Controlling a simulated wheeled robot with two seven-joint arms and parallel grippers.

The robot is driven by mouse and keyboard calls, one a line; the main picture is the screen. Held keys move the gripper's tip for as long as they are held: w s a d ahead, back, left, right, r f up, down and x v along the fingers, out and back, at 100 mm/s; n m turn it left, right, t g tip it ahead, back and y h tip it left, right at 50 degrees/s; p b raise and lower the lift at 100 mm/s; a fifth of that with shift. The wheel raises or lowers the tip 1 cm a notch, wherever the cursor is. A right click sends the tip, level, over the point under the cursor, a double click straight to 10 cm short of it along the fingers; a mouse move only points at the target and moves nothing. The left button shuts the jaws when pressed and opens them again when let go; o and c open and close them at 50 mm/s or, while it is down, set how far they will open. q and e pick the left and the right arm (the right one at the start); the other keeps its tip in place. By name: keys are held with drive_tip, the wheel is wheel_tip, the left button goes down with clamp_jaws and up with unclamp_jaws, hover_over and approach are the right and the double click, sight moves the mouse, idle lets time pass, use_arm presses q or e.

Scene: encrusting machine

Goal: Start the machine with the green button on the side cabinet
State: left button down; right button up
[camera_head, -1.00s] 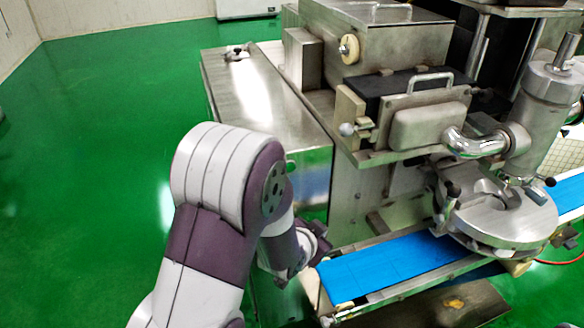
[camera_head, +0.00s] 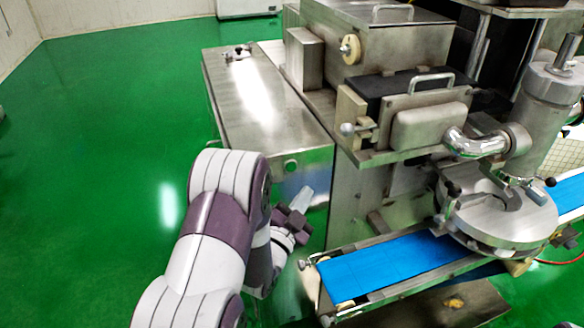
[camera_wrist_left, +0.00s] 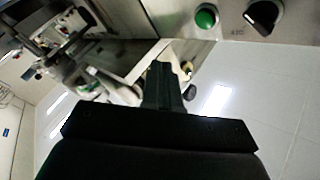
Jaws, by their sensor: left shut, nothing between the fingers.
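The side cabinet (camera_head: 262,105) is a long steel box left of the machine. Its green button (camera_head: 291,167) shows small on the front face in the head view. In the left wrist view the green button (camera_wrist_left: 206,17) is large, round and grey-rimmed at the top, right of centre. My left gripper (camera_head: 302,198) is shut and empty, just below and slightly right of the button in the head view, and apart from it. In the left wrist view its dark fingers (camera_wrist_left: 162,80) point up, with the button beyond them to the upper right. My right gripper is not in view.
A black rotary knob (camera_wrist_left: 263,15) sits right of the button in the left wrist view. The blue conveyor belt (camera_head: 395,267) runs at right of my left gripper. The steel machine body (camera_head: 350,195) stands close on the right. Open green floor (camera_head: 100,150) lies to the left.

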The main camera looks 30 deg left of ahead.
sight(291, 167)
use_arm(q)
drive_tip(key=shift+w+a+b, duration=0.2)
drive_tip(key=shift+w+a, duration=0.85)
drive_tip(key=shift+a, duration=0.15)
drive_tip(key=shift+w+a+b, duration=0.2)
drive_tip(key=shift+w+a, duration=0.8)
drive_tip(key=shift+a, duration=0.2)
drive_tip(key=shift+w+a, duration=0.1)
drive_tip(key=shift+w+a+b, duration=0.2)
drive_tip(key=shift+a+b, duration=0.05)
drive_tip(key=shift+b, duration=0.05)
